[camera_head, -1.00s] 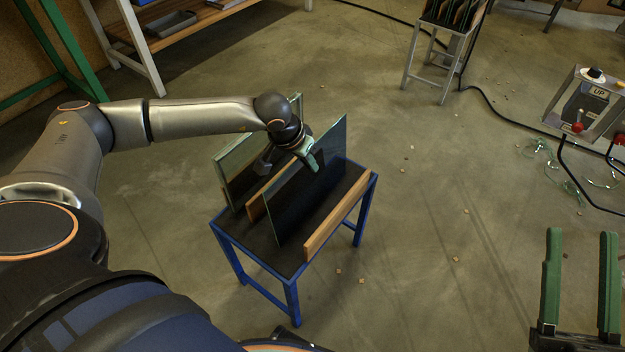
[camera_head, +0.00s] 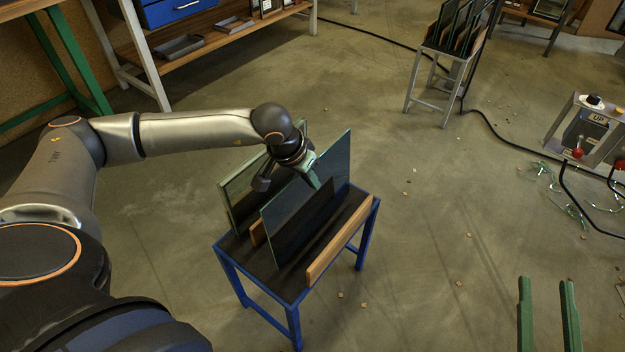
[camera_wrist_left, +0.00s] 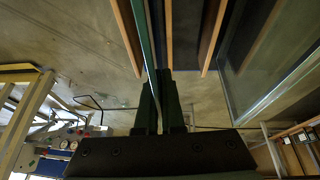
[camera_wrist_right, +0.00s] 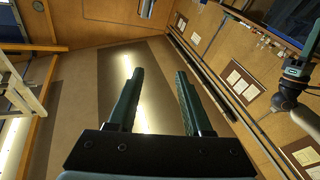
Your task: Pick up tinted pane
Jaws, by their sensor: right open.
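The dark tinted pane (camera_head: 300,220) stands upright on the black top of a blue-legged stand (camera_head: 262,262), between wooden rails. My left gripper (camera_head: 313,178) is at its upper edge. In the left wrist view the pane's thin edge (camera_wrist_left: 147,45) runs between the fingers of my left gripper (camera_wrist_left: 164,75), which are close together on it. Whether the pane's bottom touches the stand is hard to tell. A paler pane (camera_head: 240,190) stands behind it, partly hidden by my arm. My right gripper (camera_head: 547,280) is open and empty at lower right; it also shows in the right wrist view (camera_wrist_right: 158,72).
A grey rack (camera_head: 440,75) with several panes stands at the back. A control box (camera_head: 590,125) marked UP stands at right, with tangled green pieces (camera_head: 565,195) on the floor beside it. A wooden workbench (camera_head: 215,38) is at upper left. Floor right of the stand is mostly clear.

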